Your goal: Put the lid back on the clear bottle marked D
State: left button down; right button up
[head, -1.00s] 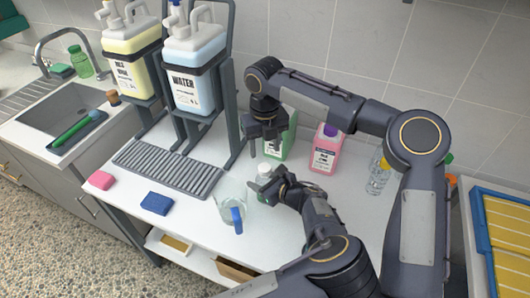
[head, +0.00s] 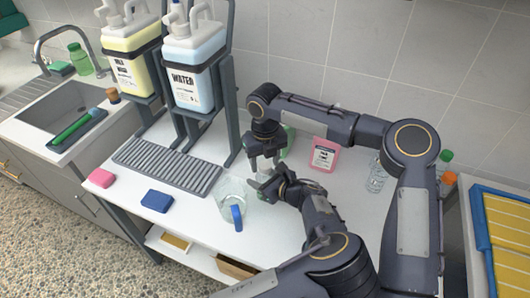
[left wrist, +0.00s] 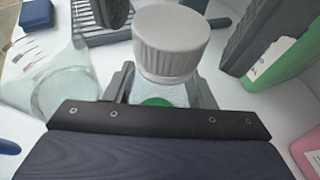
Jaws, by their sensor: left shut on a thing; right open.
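A clear bottle (left wrist: 160,93) is gripped in my left gripper (left wrist: 160,100), which is shut on it; in the head view this gripper (head: 275,186) is low over the table. A white ribbed lid (left wrist: 171,42) sits over the bottle's mouth; I cannot tell whether it is tight. Something green shows on or in the bottle below the lid. No D mark is readable. My right gripper (head: 265,157) is open, pointing down right at the lid from above. In the left wrist view dark parts that look like its fingers stand on either side of the lid, apart from it.
A glass jug (head: 231,190) with a blue handle stands left of the bottle. A green container (head: 290,143) and a pink one (head: 324,155) stand behind. A clear bottle (head: 376,175) stands at right. Blue (head: 157,200) and pink (head: 101,178) sponges lie at front left.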

pick_arm(q)
jog(key=shift+f, duration=0.2)
pick_arm(e)
jog(key=shift+f, duration=0.25)
jog(key=c, duration=1)
jog(key=m, duration=0.6)
jog(key=shift+m, duration=0.3)
jog(key=o, duration=1.1)
jog(key=shift+c, duration=0.2)
